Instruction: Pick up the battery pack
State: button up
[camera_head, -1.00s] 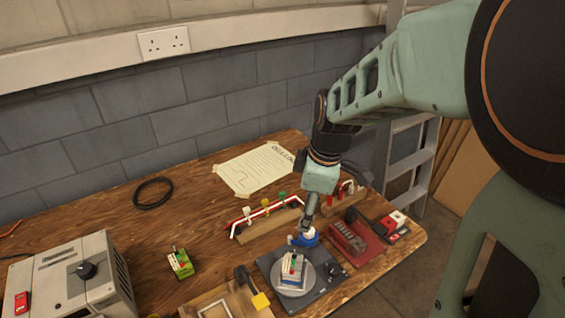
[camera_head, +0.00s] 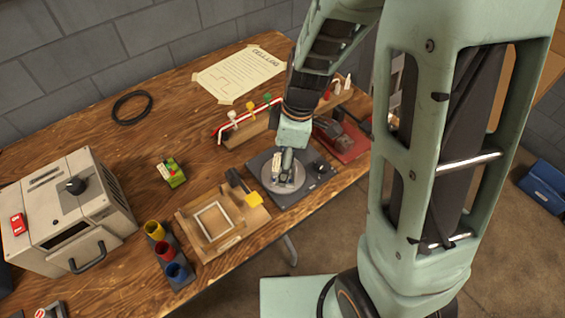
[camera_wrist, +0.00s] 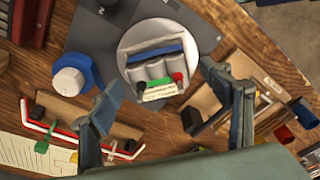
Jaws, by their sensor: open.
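The battery pack (camera_wrist: 158,68) has pale grey cells, a blue band, and red and green terminals with a pale label at one end. It rests on a round light plate (camera_wrist: 208,38) on a dark base; in the head view the pack (camera_head: 276,163) is partly hidden by my gripper (camera_head: 287,158). In the wrist view my gripper (camera_wrist: 162,88) is open, its fingertips spread to either side of the pack's terminal end. I see no contact with the pack. The exact height above it is unclear.
A rack with coloured clips (camera_head: 250,128) is behind, and a red holder (camera_head: 345,140) is at right. A small green pack (camera_head: 171,172) lies further left.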

jog(key=shift+a+f, duration=0.1)
jog(key=shift+f, duration=0.65)
jog(key=shift+c, duration=0.7)
jog(key=shift+w+r, duration=0.1)
jog(key=c, duration=1.6)
